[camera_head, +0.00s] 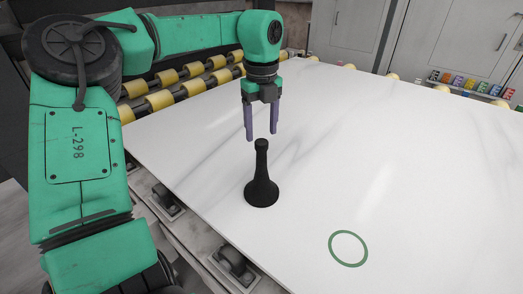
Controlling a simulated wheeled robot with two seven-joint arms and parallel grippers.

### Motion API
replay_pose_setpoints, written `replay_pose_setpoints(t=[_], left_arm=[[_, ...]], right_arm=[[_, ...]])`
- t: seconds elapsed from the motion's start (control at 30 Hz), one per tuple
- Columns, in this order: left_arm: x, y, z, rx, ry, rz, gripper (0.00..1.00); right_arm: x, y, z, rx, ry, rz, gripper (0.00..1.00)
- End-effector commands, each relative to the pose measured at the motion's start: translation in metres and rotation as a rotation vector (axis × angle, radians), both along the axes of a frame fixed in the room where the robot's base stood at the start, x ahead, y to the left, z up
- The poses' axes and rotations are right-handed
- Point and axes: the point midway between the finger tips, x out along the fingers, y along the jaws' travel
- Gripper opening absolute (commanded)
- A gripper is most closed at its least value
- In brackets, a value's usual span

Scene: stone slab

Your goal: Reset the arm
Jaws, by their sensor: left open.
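My left arm comes in from the left and reaches over a white marbled stone slab (400,150). My left gripper (262,136) is open and points down, with its two purple-grey fingers apart. Just below the gripper, a black object (262,190) with a round flared base and a narrow neck stands upright on the slab. Its top shows near the height of the fingertips in the picture; I cannot tell whether they touch. My right gripper is not in view.
A green ring (348,248) is marked on the slab at the front right. Yellow rollers (160,99) line the slab's back left edge. Dark roller mounts (235,264) line its front left edge. Small coloured items (457,81) sit on a far shelf. The slab's right side is clear.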

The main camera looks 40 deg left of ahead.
Motion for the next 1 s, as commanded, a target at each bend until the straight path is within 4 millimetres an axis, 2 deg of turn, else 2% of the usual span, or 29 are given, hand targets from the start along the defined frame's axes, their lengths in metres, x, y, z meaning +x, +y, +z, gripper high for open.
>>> replay_pose_setpoints(t=[0.03,0.17,0.7,0.77,1.0], left_arm=[[0.001,0.0,0.01,0.001,-0.003,0.001,0.67],[0.0,0.0,0.023,0.0,0.0,0.0,0.67],[0.0,0.0,0.026,-0.001,0.0,-0.001,0.67],[0.0,0.0,0.033,-0.001,0.0,-0.001,0.67],[0.0,0.0,0.085,-0.001,0.001,-0.001,0.67]], right_arm=[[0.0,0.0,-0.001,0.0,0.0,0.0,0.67],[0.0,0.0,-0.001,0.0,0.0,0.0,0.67],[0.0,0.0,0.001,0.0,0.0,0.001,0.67],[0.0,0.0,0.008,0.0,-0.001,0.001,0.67],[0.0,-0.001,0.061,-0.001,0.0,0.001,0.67]])
